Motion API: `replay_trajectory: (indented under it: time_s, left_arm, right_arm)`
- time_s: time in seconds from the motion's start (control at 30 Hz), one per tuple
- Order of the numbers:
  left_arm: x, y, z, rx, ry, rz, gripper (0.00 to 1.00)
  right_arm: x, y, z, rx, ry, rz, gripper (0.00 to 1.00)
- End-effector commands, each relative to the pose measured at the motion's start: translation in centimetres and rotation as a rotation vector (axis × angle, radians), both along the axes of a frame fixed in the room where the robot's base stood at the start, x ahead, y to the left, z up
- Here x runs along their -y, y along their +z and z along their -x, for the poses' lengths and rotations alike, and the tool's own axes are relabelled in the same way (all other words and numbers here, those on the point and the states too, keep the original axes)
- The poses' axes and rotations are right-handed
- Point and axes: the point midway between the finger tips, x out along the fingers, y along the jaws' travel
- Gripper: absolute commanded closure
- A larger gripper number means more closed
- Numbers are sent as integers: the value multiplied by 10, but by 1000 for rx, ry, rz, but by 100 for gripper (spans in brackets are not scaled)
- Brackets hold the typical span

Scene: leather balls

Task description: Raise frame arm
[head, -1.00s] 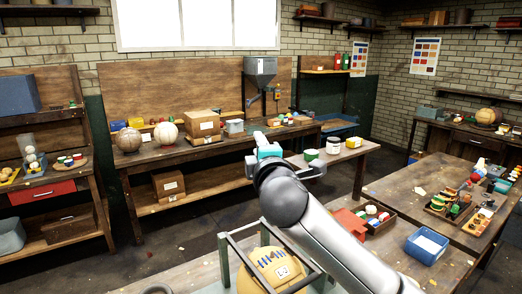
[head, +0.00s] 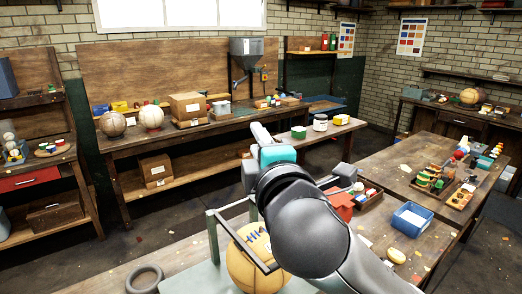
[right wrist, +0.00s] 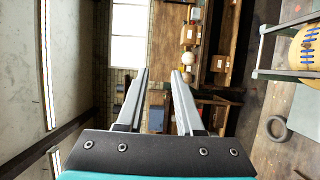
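A grey-green metal frame (head: 212,238) stands on the near bench in the head view, with a yellow leather ball (head: 243,272) inside it. A dark bar (head: 250,246) of the frame slants across the ball; my right arm hides the frame's right side. The frame also shows at the right edge of the right wrist view (right wrist: 285,76), with the ball (right wrist: 306,48) and its blue lacing. My right gripper (right wrist: 161,75) is open and empty, its fingers apart and clear of the frame. In the head view the right gripper (head: 262,133) points away, above and beyond the frame. My left gripper is not in view.
A grey ring (head: 145,279) lies left of the frame on the near bench (head: 190,262). A red box (head: 339,204) and a blue tray (head: 411,219) stand to the right. The back bench holds two pale balls (head: 151,117) and cardboard boxes (head: 187,107).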

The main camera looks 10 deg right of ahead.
Motion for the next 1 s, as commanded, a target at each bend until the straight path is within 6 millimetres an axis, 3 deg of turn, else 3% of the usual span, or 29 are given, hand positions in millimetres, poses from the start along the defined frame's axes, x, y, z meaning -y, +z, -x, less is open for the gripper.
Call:
replay_trajectory:
  time_s: [0.2, 0.57, 0.67, 0.77, 1.0]
  left_arm:
    - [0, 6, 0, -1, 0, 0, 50]
    - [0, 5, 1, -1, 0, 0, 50]
    - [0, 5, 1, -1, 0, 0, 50]
    - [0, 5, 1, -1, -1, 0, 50]
    - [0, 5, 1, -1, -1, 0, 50]
  right_arm:
    - [0, 1, 17, -1, 0, 1, 64]
    - [0, 0, 19, -1, -1, 0, 64]
    - [1, -8, 19, -25, -1, -23, 64]
    - [4, -32, 20, -95, -10, -96, 64]
    - [19, -140, 42, -404, -101, -432, 64]
